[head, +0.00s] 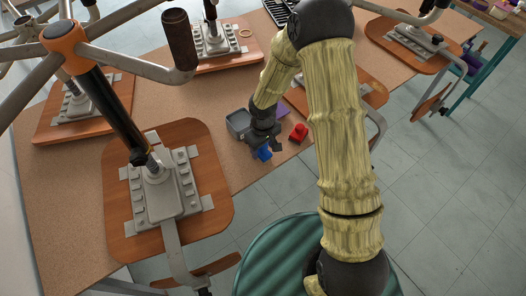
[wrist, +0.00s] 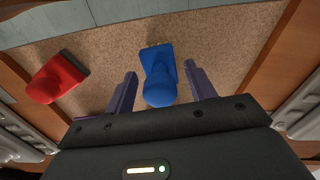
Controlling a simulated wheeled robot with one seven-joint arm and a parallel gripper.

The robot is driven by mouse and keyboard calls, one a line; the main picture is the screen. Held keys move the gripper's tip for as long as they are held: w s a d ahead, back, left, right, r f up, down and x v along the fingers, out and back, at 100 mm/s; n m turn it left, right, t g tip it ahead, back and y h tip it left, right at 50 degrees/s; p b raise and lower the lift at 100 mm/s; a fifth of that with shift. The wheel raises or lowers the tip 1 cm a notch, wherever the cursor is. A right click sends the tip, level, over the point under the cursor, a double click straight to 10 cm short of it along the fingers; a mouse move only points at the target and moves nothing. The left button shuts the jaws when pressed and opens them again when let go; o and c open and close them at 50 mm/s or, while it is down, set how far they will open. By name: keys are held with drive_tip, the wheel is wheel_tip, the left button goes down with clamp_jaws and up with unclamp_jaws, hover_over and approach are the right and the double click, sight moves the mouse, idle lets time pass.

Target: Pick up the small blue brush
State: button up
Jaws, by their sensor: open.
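The small blue brush (wrist: 159,78) lies on the brown tabletop in the wrist view, between and a little ahead of my fingertips. My gripper (wrist: 160,82) is open, one finger on each side of the brush, with a gap visible on both sides. In the head view the brush (head: 263,153) shows as a blue patch just below my gripper (head: 264,142), close to the table's front edge. My gripper partly hides it there.
A red brush-like object (wrist: 54,78) lies left of the blue one in the wrist view; it also shows in the head view (head: 299,132). Upturned chairs with wooden seats (head: 120,195) crowd the table.

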drive_tip(key=shift+c, duration=0.2)
drive_tip(key=c, duration=0.9)
drive_tip(key=shift+r, duration=0.1)
wheel_tip(320, 180, up, 10)
drive_tip(key=shift+f, duration=0.2)
drive_tip(key=shift+r, duration=0.1)
drive_tip(key=shift+c, duration=1.2)
